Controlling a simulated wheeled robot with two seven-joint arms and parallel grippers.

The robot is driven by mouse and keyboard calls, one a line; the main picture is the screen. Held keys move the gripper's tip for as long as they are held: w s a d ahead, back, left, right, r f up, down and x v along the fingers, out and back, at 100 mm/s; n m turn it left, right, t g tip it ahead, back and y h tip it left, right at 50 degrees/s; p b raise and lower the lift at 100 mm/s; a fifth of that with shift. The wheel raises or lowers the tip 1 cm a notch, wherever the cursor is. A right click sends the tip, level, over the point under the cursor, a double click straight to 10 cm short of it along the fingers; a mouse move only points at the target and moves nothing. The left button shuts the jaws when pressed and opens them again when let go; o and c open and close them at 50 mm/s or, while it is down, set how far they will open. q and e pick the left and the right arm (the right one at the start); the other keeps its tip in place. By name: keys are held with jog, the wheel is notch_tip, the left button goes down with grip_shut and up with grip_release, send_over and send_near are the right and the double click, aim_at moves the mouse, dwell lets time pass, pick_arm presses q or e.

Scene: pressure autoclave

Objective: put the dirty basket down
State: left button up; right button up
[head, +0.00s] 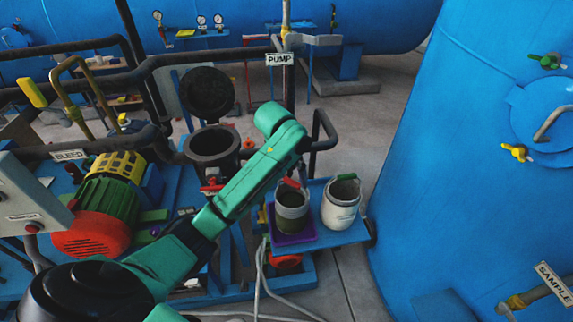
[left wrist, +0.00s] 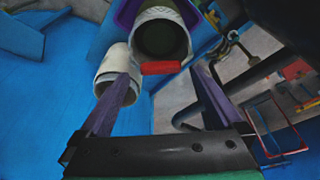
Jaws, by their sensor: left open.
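The basket with a red handle (head: 292,212) has a dark band and dark inside, and looks like the dirty one. It stands upright on a purple tray (head: 279,238) on the blue shelf. In the left wrist view this basket (left wrist: 163,38) is straight ahead, its red handle (left wrist: 161,68) lying across the gap between my fingertips. My left gripper (left wrist: 162,76) is open, its purple fingers spread apart. In the head view my green arm reaches over toward the basket and the fingers are hard to make out. My right gripper is in neither view.
A white basket (head: 341,208) with a green handle stands close on the right, also in the left wrist view (left wrist: 106,68). The autoclave vessel (head: 212,145) is left of the baskets, lid (head: 208,92) raised. A big blue tank (head: 440,170) stands right. Dark pipes (head: 323,128) run behind.

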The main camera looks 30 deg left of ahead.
pick_arm(q)
jog(key=p+v, duration=0.1)
jog(key=v, duration=0.8)
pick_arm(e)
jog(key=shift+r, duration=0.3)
pick_arm(q)
jog(key=shift+r, duration=0.1)
jog(key=shift+s, duration=0.1)
